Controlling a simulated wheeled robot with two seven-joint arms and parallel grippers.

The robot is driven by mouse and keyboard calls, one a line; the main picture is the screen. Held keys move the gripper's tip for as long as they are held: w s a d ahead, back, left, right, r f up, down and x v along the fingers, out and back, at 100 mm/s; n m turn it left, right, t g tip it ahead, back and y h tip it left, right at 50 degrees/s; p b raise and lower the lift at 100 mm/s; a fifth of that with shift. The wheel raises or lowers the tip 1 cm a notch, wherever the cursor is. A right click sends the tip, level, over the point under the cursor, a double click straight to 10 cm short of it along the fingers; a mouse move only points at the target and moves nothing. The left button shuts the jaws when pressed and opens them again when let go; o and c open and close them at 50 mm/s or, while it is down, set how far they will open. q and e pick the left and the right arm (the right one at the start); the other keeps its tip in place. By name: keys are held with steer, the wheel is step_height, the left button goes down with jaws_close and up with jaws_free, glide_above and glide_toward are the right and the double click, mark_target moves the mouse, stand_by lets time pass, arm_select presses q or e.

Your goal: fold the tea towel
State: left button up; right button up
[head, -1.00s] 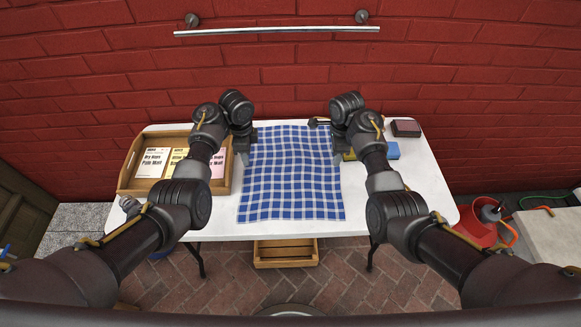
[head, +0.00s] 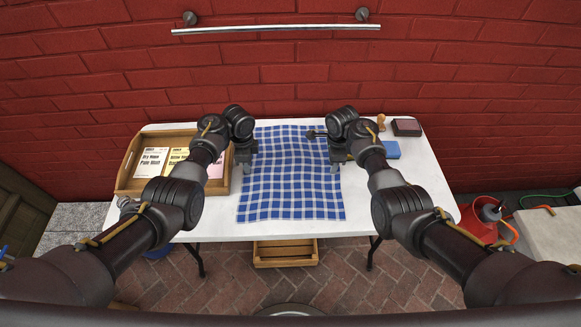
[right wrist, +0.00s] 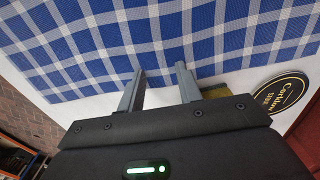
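The blue and white checked tea towel (head: 290,190) lies spread flat on the white table, slightly rippled, its near edge close to the table's front. My left gripper (head: 245,158) is at the towel's left edge, toward the back; whether its fingers are apart is too small to tell. My right gripper (head: 339,158) is at the towel's right edge, at about the same depth. In the right wrist view, the right gripper's (right wrist: 160,76) fingers are apart, with their tips at the edge of the towel (right wrist: 150,40) and nothing clamped between them.
A wooden tray (head: 222,184) with printed bags stands at the left. A blue block (head: 391,149), a wooden-handled item (head: 381,122) and a dark box (head: 406,127) are at the back right. A round black coaster (right wrist: 281,94) shows in the right wrist view. The front right tabletop is clear.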

arm_select(q)
jaws_close()
arm_select(e)
jaws_close()
